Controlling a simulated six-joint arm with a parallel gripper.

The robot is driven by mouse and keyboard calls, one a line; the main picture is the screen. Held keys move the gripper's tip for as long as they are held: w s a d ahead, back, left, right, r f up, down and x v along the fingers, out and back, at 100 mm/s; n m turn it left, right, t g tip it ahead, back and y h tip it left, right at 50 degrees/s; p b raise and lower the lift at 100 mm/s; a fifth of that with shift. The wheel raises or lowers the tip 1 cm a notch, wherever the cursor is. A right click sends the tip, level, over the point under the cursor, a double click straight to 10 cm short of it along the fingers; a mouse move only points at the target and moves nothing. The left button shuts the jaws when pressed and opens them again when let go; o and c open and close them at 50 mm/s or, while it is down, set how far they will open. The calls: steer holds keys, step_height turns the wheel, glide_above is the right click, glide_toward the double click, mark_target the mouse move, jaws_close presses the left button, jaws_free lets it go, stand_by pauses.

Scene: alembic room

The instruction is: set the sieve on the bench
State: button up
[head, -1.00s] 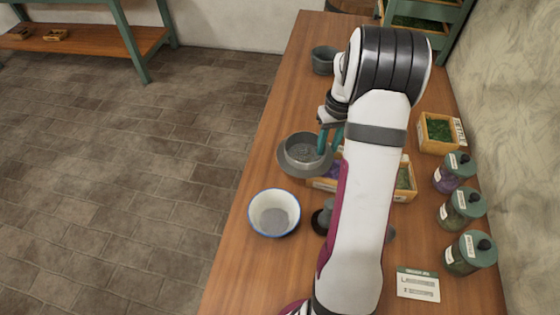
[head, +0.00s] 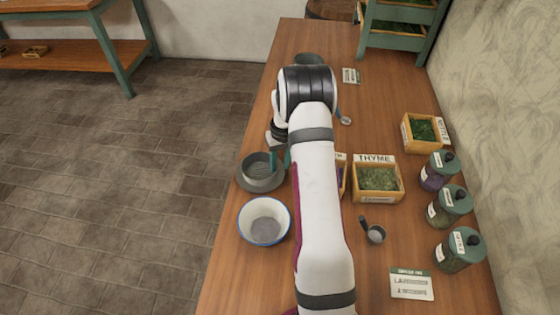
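The sieve (head: 259,181) is a round grey pan with a wide rim, seen at the bench's left edge. My gripper (head: 280,159) has teal fingers, one inside the sieve's wall and one outside it on the right. It appears shut on that wall, with the sieve roughly level. The sieve's left rim reaches slightly past the bench edge in the picture. I cannot tell whether its underside touches the wooden bench (head: 225,275) or hangs above it. My arm hides part of the bench middle.
A white blue-rimmed bowl (head: 265,222) stands just in front of the sieve. Right of my arm are a thyme crate (head: 377,181), a small scoop (head: 375,233), several lidded jars (head: 441,173) and a card (head: 411,284). Bare bench lies at front left.

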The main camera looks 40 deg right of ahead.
steer(key=o, duration=0.4)
steer(key=shift+c, duration=0.2)
steer(key=shift+r, duration=0.1)
step_height(320, 180, up, 12)
steer(key=s+a+r, duration=0.4)
steer(key=a+r, duration=0.4)
steer(key=a, duration=0.2)
steer(key=s+a+m, duration=0.1)
steer(key=s+a, duration=0.7)
steer(key=s, duration=0.3)
steer(key=s+a+r+y, duration=0.1)
steer(key=s+a, duration=0.8)
steer(key=s, duration=0.3)
steer(key=shift+s+a+r+m, duration=0.15)
steer(key=shift+s+m, duration=0.05)
steer(key=shift+m, duration=0.2)
